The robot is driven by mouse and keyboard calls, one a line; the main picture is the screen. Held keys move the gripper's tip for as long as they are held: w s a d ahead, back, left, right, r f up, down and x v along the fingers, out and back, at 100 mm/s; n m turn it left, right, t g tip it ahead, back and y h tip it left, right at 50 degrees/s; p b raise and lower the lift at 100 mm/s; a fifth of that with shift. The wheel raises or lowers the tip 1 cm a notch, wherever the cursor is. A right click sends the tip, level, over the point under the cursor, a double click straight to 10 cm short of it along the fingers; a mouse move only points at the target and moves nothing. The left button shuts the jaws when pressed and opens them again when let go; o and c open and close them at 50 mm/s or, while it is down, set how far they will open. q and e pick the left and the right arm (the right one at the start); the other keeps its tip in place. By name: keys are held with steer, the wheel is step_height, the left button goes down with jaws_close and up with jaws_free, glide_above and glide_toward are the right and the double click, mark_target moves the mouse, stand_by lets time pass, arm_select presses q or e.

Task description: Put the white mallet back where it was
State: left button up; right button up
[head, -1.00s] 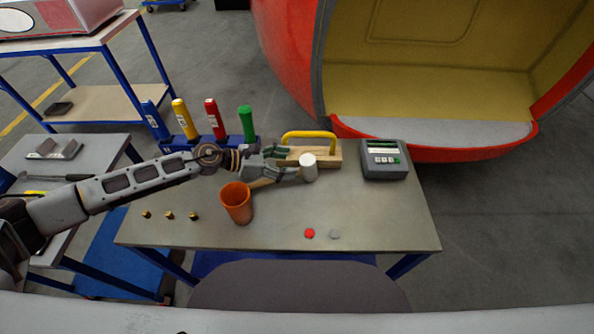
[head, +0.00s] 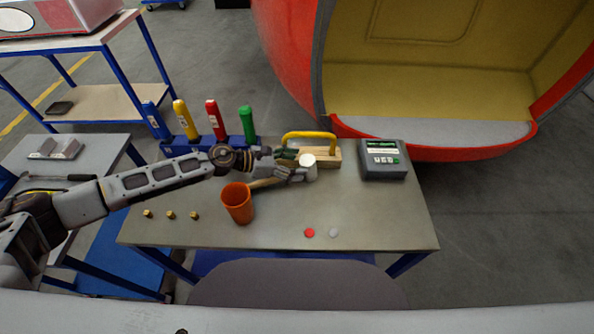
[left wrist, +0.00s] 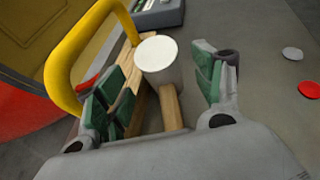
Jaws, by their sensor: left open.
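The white mallet's head (head: 308,168) stands on the table, with its wooden handle (head: 264,183) running left toward the orange cup. In the left wrist view the white head (left wrist: 158,60) and wooden handle (left wrist: 173,106) lie between my open green-padded fingers. My left gripper (head: 297,166) is at the mallet, its fingers either side of the handle close to the head; it also shows in the left wrist view (left wrist: 160,85). A gap shows between the right-hand finger and the mallet. My right gripper is not in view.
A wooden block with a yellow handle (head: 309,135) stands just behind the mallet. A grey device (head: 384,173) is at right, an orange cup (head: 237,203) at left front. A blue rack (head: 210,146) holds coloured bottles. Red (head: 309,233) and grey discs lie in front.

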arm_select(q)
steer(key=shift+x, duration=1.15)
jaws_close()
steer(key=shift+r, duration=0.1)
steer(key=shift+r+p, duration=0.45)
steer(key=shift+r, duration=4.55)
